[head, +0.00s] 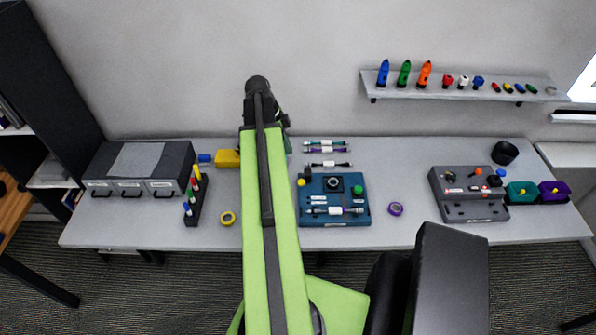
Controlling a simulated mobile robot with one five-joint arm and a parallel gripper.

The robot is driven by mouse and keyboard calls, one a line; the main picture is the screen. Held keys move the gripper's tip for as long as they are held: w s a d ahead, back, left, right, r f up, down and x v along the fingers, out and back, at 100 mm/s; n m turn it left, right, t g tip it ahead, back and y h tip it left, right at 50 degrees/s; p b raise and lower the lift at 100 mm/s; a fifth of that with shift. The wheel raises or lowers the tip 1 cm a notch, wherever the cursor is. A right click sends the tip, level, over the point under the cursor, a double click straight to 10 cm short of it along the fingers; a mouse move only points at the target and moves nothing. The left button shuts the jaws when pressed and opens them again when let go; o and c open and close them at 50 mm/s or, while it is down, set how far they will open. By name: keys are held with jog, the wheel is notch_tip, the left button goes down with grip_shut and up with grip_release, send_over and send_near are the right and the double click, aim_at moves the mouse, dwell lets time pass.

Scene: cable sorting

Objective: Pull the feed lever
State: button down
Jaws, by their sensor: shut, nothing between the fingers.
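A blue machine (316,215) stands on the table, just right of my arm. It has a black round dial on top, a green button at its right and a white cable piece along its front. A small dark knob with yellow (301,182) sits at its left edge. A grey device (470,213) with orange, red and black parts stands farther right. I cannot tell which part is the feed lever. My gripper (262,92) is the dark end of my raised green arm, beyond the table's back edge in the picture; its fingers are small and hard to make out. It holds nothing visible.
A grey drawer unit (137,162) and a rack of coloured markers (195,199) stand left. Tape rolls lie at yellow (228,218) and purple (396,209). Cables (326,150) lie behind the blue machine. A wall shelf (465,89) hangs at the back right.

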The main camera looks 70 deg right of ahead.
jog(key=shift+f, duration=0.15)
jog(key=b+x, duration=1.3)
jog(key=shift+w+a+f+b, duration=0.2)
jog(key=shift+a+f+b, duration=0.1)
jog(key=shift+f, duration=0.25)
jog(key=shift+r, duration=0.1)
